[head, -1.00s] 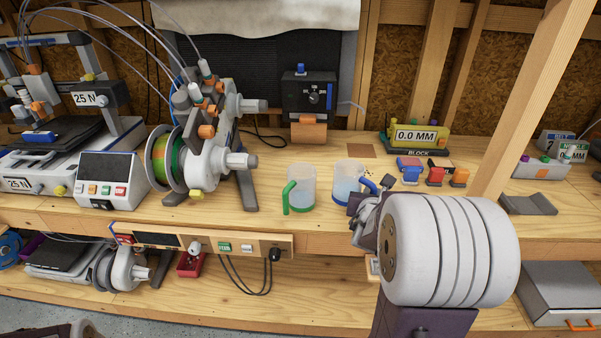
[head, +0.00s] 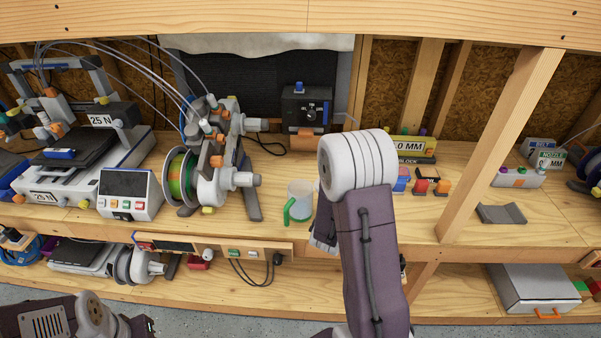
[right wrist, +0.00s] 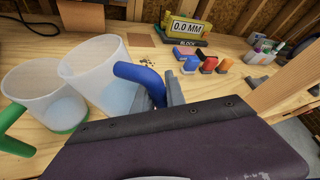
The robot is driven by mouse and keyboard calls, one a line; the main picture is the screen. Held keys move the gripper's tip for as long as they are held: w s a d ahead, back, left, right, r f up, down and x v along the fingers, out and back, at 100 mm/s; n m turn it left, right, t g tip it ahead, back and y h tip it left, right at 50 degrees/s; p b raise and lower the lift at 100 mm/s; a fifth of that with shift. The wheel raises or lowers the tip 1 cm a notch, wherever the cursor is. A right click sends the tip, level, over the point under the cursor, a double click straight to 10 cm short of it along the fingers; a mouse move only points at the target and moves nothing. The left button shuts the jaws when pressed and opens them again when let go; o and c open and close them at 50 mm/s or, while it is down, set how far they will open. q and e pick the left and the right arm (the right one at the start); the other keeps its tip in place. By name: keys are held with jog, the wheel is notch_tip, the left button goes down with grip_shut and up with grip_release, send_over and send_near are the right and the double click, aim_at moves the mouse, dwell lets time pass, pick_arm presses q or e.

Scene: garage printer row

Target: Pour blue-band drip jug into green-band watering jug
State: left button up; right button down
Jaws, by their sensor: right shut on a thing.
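The green-band watering jug (head: 299,205), clear with a green handle, stands upright on the bench in the head view. It also shows at the left of the right wrist view (right wrist: 42,98). The blue-band drip jug (right wrist: 96,78), clear with a blue handle, is just right of it in the right wrist view and overlaps its rim there. My right gripper (right wrist: 166,98) is shut on the blue handle. My arm hides this jug in the head view. I cannot tell whether its base touches the bench. My left gripper is out of view.
A spool stand (head: 215,170) is left of the green-band jug. A black box (head: 308,107) stands behind. Coloured small blocks (head: 421,186) and a gauge block (right wrist: 187,30) lie to the right. A wooden post (head: 500,145) rises further right.

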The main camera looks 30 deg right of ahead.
jog(key=r+p, duration=0.1)
jog(key=p, duration=0.1)
jog(key=w+a+r+n+h+p, duration=0.1)
jog(key=r+p, duration=0.1)
jog(key=r+n+p, duration=0.1)
jog(key=p, duration=0.1)
jog(key=shift+w+a+r+g, duration=0.3)
jog(key=shift+w+a+g, duration=0.05)
jog(key=shift+g, duration=0.05)
jog(key=shift+a+r, duration=0.1)
jog(key=shift+a+h, duration=0.15)
jog(key=shift+h, duration=0.15)
jog(key=shift+w+n+p, duration=0.15)
jog(key=shift+n+p, duration=0.15)
jog(key=shift+p, duration=0.05)
jog(key=shift+a+r+p, duration=0.1)
jog(key=shift+r+p, duration=0.15)
jog(key=shift+p, duration=0.05)
jog(key=shift+r+g, duration=0.1)
jog(key=shift+g, duration=0.2)
jog(key=shift+w+r+n+p, duration=0.1)
jog(key=shift+w+n+p, duration=0.05)
jog(key=shift+n+p, duration=0.25)
jog(key=shift+a+r+h, duration=0.1)
jog(key=shift+r+h, duration=0.15)
jog(key=shift+h, duration=0.15)
jog(key=shift+w+r+p, duration=0.1)
jog(key=shift+r+p, duration=0.05)
jog(key=shift+p, duration=0.25)
